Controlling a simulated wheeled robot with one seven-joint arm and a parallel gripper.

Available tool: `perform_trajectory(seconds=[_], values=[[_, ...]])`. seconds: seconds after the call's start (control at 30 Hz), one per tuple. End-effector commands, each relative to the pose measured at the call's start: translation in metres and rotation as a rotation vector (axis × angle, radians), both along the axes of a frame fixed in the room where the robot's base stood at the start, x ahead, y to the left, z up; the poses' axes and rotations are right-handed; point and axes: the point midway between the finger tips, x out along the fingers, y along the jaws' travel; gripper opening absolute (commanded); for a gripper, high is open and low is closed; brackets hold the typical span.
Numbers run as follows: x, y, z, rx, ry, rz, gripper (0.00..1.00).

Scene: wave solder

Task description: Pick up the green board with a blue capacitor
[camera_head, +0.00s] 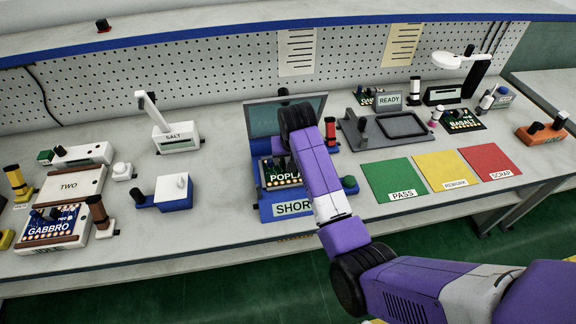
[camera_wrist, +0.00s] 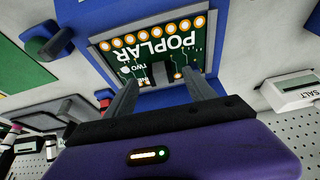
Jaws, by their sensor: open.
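A green board marked POPLAR (camera_head: 278,180) lies in a blue fixture labelled SHOR…, partly hidden by my arm. In the wrist view the POPLAR board (camera_wrist: 165,42) shows a row of gold pads and a dark part between my fingertips. I cannot make out a blue capacitor on it. My gripper (camera_wrist: 158,80) is open over the board's near edge, its fingers spread either side of that part; contact is unclear.
A grey framed fixture (camera_head: 395,128) stands right of my arm. Green PASS (camera_head: 394,178), yellow REWORK (camera_head: 446,170) and red SCRAP (camera_head: 490,161) mats are empty. A pegboard stands behind.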

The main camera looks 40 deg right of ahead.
Motion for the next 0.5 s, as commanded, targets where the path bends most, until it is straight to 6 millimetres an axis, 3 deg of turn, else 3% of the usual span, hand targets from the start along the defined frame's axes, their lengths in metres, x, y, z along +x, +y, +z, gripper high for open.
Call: perform_trajectory(seconds=[0.2,0.47,0.5], values=[[0.007,-0.005,-0.021,0.001,0.001,0.000,0.64],[0.008,-0.006,-0.024,0.000,-0.001,0.000,0.64],[0.008,-0.006,-0.023,0.000,-0.001,0.000,0.60]])
